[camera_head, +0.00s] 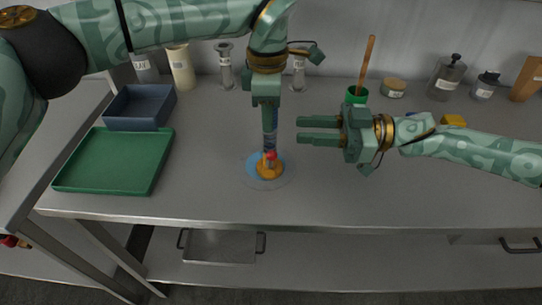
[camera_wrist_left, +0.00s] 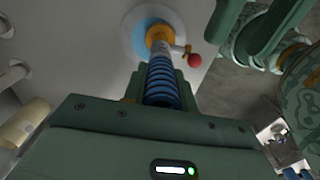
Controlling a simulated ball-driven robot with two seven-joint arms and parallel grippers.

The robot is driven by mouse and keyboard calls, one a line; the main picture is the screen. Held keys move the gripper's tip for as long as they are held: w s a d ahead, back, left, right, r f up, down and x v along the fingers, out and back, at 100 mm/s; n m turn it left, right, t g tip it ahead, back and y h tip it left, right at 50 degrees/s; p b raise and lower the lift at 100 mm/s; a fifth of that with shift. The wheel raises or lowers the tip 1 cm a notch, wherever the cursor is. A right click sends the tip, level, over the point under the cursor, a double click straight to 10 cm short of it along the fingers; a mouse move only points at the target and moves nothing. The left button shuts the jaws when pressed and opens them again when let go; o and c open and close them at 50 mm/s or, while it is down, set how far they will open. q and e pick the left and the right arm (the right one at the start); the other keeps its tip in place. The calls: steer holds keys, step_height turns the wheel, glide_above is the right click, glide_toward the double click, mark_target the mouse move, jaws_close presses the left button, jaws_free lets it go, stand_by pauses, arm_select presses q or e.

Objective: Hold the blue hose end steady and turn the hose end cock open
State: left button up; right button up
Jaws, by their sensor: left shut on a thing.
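The blue hose end (camera_wrist_left: 161,82) stands upright between the fingers of my left gripper (camera_head: 269,128), which is shut on it. It also shows in the left wrist view, ribbed and blue, between the left gripper's fingers (camera_wrist_left: 160,88). Below it is the hose end cock (camera_wrist_left: 172,47), a metal body with a red knob (camera_wrist_left: 194,60) on its lever. In the head view the red knob (camera_head: 271,155) sits just above an orange-brown base (camera_head: 270,170) on a pale blue disc (camera_head: 253,167). My right gripper (camera_head: 318,130) is open and empty, its fingers pointing left toward the hose, apart from it.
A green tray (camera_head: 115,186) and a dark blue bin (camera_head: 138,122) are at the left of the grey bench. Several bottles and jars, including a green cup (camera_head: 357,99) with a wooden stick, line the back. The front right of the bench is clear.

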glide_toward(270, 158)
steer(key=a, duration=0.8)
steer(key=shift+w+a+f, duration=0.2)
steer(key=shift+a+f, duration=0.05)
steer(key=shift+a, duration=0.65)
jaws_close()
